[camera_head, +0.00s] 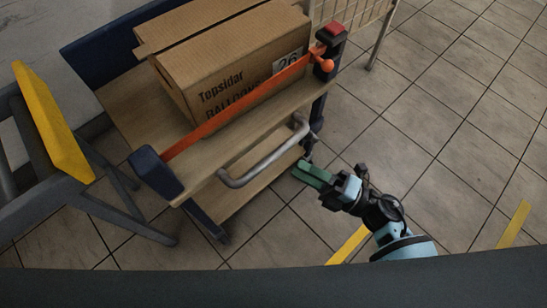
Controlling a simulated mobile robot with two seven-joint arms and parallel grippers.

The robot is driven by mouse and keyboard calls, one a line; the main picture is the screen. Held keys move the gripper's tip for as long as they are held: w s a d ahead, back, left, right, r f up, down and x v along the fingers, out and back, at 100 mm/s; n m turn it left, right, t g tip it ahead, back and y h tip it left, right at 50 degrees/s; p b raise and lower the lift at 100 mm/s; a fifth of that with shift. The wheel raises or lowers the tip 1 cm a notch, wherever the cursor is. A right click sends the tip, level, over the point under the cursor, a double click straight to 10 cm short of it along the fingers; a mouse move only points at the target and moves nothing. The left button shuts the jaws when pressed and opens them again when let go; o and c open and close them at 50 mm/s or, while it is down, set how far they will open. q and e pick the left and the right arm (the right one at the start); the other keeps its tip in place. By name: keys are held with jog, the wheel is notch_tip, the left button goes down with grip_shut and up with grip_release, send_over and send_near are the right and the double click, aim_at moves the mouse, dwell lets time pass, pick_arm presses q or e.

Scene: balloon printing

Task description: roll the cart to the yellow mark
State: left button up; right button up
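The cart (240,192) has wooden shelves, dark blue corner posts and an orange strap across its front. A curved metal handle (262,166) sticks out from its near side. My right gripper (306,174) has green fingers and is just to the right of the handle and below it in the picture, apart from the bar. Nothing shows in its fingers, and their gap is unclear. Yellow floor strips lie at the bottom centre (347,246) and at the right (514,225); the centre one is partly hidden by my arm. My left gripper is out of view.
A cardboard box (235,75) marked "Topsidar Balloons 26" sits on the cart behind the strap. A grey frame with a yellow panel (50,120) stands close at the left. A wire rack (365,15) is at the top. Tiled floor (450,110) is clear at the right.

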aim_at(274, 155)
jog(key=shift+w+a+f+n+g, duration=0.1)
jog(key=shift+a+n+g, duration=0.05)
jog(key=shift+n+g, duration=0.2)
jog(key=x, duration=0.7)
jog(key=shift+w+a+b, duration=0.15)
jog(key=shift+a+b, duration=0.2)
grip_shut()
